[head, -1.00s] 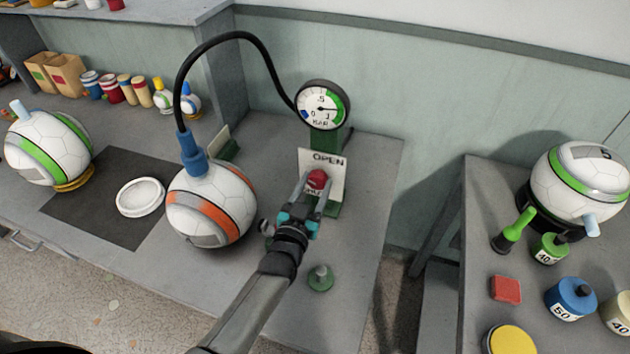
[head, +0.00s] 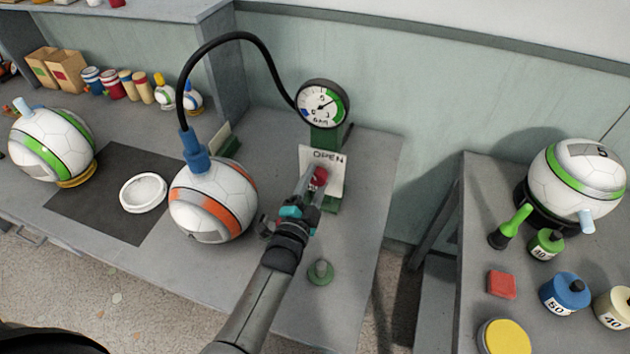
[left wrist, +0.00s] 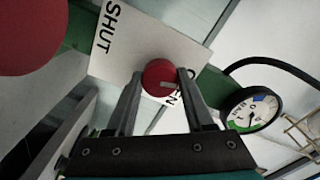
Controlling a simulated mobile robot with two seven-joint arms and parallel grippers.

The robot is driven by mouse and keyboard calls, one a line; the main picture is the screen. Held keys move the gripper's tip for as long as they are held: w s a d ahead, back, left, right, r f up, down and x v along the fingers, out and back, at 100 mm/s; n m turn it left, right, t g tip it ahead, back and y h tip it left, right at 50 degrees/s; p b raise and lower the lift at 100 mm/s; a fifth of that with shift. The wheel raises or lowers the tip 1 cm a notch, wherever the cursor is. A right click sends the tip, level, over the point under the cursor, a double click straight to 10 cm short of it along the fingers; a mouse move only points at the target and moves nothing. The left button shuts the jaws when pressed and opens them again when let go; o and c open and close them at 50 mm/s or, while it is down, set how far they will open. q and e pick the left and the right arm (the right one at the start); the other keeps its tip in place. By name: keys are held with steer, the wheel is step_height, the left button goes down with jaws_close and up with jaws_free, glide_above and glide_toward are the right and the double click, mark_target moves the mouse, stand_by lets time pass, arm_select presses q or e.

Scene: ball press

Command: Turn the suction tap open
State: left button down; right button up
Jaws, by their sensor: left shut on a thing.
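The suction tap is a round red knob (head: 320,176) on a white plate (head: 335,183) marked OPEN in the head view. My left gripper (head: 314,182) is shut on the knob, with a finger on each side. The left wrist view shows the knob (left wrist: 160,76) between the fingertips, with a pale pointer line across it slanting right. That view shows SHUT on the plate (left wrist: 122,46) at upper left; the other word is partly hidden by the gripper. A dial gauge (head: 322,104) stands behind the plate. My right gripper is not in view.
A white and orange ball (head: 212,205) with a blue fitting and black hose (head: 219,38) stands left of my arm. A second table (head: 468,230) with another ball and weights is at right.

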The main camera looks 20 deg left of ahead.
arm_select(q)
steer(key=shift+m, duration=1.6)
steer(key=shift+c, duration=1.4)
jaws_free()
steer(key=shift+s, duration=0.1)
steer(key=shift+s, duration=0.4)
steer(key=s+p, duration=0.4)
steer(key=s, duration=1)
steer(key=shift+s+a, duration=0.15)
steer(key=shift+a, duration=0.1)
